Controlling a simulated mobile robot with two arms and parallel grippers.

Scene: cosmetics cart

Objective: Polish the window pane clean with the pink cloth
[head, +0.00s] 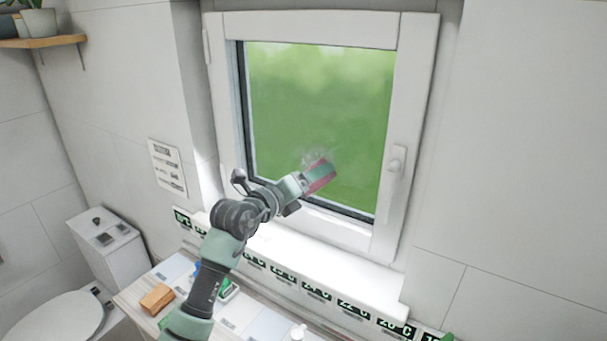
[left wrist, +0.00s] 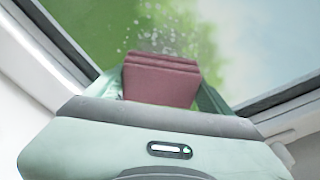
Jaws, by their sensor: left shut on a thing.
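The window pane (head: 320,105) shows blurred green behind a white frame. A small whitish speckled patch (head: 314,157) is on its lower middle, and it also shows in the left wrist view (left wrist: 150,35). My left gripper (head: 312,180) is at the lower part of the pane, shut on the pink cloth (head: 321,176). In the left wrist view the folded cloth (left wrist: 160,80) sits between the two green fingers, just below the speckles. I cannot tell whether the cloth touches the glass. My right gripper is not in view.
A white sill (head: 330,265) runs under the window, with a row of dark number labels (head: 318,294) along its edge. A window handle (head: 396,160) is on the right frame. A cart top (head: 255,325) below holds an orange-brown block (head: 156,299). A toilet (head: 60,318) stands at left.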

